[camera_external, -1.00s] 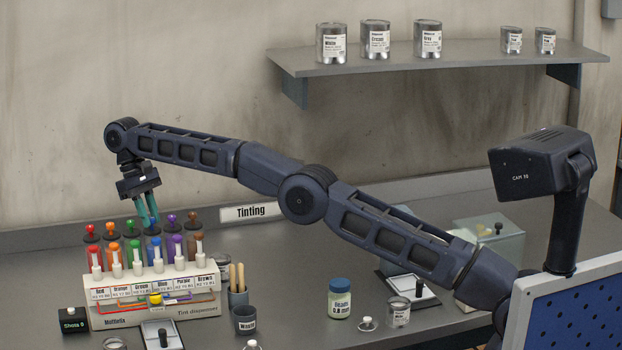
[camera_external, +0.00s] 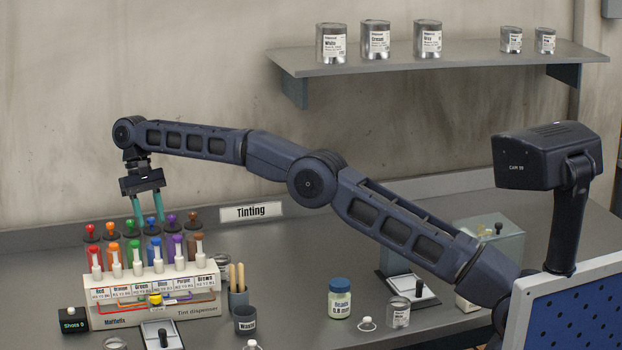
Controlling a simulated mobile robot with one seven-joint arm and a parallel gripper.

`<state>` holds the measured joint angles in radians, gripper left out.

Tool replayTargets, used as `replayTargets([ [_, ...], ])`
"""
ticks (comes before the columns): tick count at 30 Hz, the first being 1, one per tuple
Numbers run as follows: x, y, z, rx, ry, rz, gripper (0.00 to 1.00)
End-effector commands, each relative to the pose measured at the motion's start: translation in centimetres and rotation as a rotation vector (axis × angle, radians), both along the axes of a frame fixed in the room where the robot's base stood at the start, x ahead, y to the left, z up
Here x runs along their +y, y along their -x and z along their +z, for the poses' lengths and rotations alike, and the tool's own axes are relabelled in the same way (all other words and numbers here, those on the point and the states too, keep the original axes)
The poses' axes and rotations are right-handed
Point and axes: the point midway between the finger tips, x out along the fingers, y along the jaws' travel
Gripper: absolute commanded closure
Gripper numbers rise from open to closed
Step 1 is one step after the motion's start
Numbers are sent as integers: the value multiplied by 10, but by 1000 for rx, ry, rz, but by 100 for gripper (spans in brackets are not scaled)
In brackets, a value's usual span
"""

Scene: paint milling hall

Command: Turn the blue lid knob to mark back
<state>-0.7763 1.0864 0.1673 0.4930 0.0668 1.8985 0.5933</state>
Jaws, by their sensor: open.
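The tint dispenser (camera_external: 152,300) stands at the left of the bench with a row of coloured canisters behind its white pumps. The blue canister (camera_external: 153,249) has a dark lid with a small blue knob (camera_external: 151,221) on top. My gripper (camera_external: 149,221) points down over this lid, its two teal fingers open and spread left and right. In this view the blue knob shows between the fingertips; I cannot tell whether either finger touches it. The knob's marks are too small to read.
The green knob (camera_external: 130,225) and purple knob (camera_external: 171,219) stand close on either side. The stir-stick cup (camera_external: 238,301), waste cup (camera_external: 245,322) and beads jar (camera_external: 339,299) are to the right. A shelf with cans (camera_external: 440,62) is above.

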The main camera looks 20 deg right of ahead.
Motion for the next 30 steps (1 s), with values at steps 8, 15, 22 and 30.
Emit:
replayTargets([
  [8,-3,0,1,1,-1,-262,58],
  [15,-3,1,1,1,-1,-507,58],
  [22,-5,2,1,1,0,-756,58],
  [30,-7,3,1,-1,0,-1057,58],
])
